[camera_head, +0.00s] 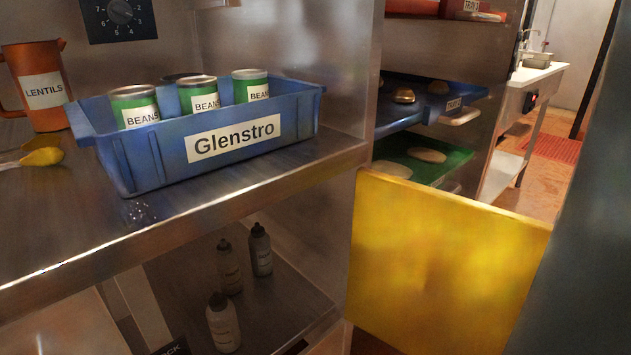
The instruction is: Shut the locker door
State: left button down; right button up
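A flat yellow panel (440,268), which looks like the locker door, stands upright at the lower right. Its left edge meets the metal side of the shelf unit, and it extends right from there, below the tray rack. I see no handle on it, and its lower edge is cut off by the frame. I cannot tell which edge is hinged or how far it stands open. Neither of my grippers is in view.
A steel shelf (240,180) holds a blue crate (150,165) with bean cans, and an orange lentils jug (38,85). Bottles (224,322) stand on the lower shelf. The rack holds a blue tray (410,117) and a green tray (450,160). A dark surface (585,220) fills the right edge.

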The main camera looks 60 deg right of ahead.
aim_at(432, 271)
jog(key=k+l, duration=0.25)
jog(key=k, duration=0.15)
jog(key=k+l+u, duration=0.15)
jog(key=k+l, duration=0.4)
jog(key=k, duration=0.2)
jog(key=k+l+u, duration=0.1)
jog(key=l, duration=0.4)
jog(key=k+l+u, duration=0.1)
jog(key=l, duration=0.35)
jog(key=k+l+u, duration=0.1)
jog(key=l, duration=0.4)
jog(key=i+l, duration=0.1)
jog(key=l, duration=0.2)
jog(key=i+l, duration=0.1)
jog(key=l, duration=0.2)
jog(key=i+l+u, duration=0.1)
jog(key=l, duration=0.2)
